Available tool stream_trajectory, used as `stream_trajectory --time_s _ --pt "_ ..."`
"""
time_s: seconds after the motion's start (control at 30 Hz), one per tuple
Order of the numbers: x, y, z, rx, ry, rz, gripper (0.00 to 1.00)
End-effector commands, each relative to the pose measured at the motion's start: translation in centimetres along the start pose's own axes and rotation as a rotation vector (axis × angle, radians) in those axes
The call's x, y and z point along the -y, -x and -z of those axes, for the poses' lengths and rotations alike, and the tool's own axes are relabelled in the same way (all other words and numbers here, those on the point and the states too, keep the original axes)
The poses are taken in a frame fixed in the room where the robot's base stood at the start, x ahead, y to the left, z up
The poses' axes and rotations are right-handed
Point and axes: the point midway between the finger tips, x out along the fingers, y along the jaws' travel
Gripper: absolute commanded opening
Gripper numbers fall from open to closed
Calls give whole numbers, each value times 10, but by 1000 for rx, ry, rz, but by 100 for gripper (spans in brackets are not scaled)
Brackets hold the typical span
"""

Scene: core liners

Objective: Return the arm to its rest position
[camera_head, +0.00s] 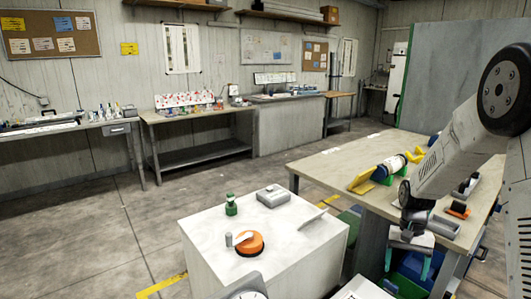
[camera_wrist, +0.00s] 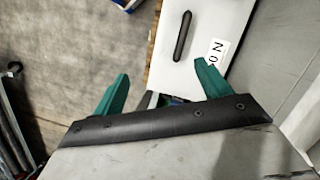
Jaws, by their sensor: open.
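My gripper (camera_head: 407,262) hangs at the right of the head view, beside the near edge of the wooden-topped bench (camera_head: 325,165). Its two teal fingers are spread apart and nothing shows between them. In the wrist view my gripper (camera_wrist: 163,74) is also open and empty. Below it are a white surface with a black handle (camera_wrist: 182,36) and a label (camera_wrist: 216,51), and the grey floor. My arm comes in from the right edge of the head view, bent, with the gripper at its lower end.
Open floor (camera_head: 85,225) lies to the left.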

Motion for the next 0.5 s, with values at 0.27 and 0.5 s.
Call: stream_trajectory --time_s 0.27,0.5 --pt "-1 77 -126 -26 169 -15 76" --pt "-11 109 -226 -81 291 -22 76"
